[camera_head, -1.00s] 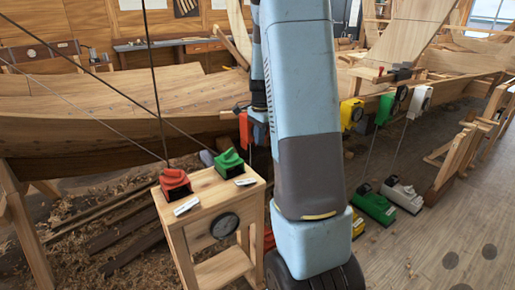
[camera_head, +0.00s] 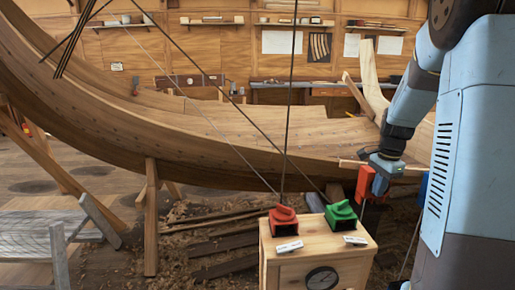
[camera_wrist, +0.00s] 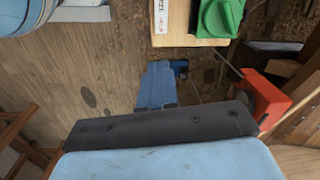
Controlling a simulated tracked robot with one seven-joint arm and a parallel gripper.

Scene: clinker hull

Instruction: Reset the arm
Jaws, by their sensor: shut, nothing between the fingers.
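My arm rises along the right edge of the head view and bends down to my gripper (camera_head: 380,183), close to a red hanging box (camera_head: 363,186). The wrist view shows my gripper (camera_wrist: 160,68) with its blue fingers together and nothing between them. The red box (camera_wrist: 266,98) hangs to the right of the fingers there, apart from them. I cannot tell the exact gap in the head view.
A wooden stand (camera_head: 284,272) with a dial carries a red block (camera_head: 284,220) and a green block (camera_head: 341,215). Taut lines run upward from the red one. The clinker hull (camera_head: 200,150) spans behind, on timber props (camera_head: 151,220). Floor at left is partly clear.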

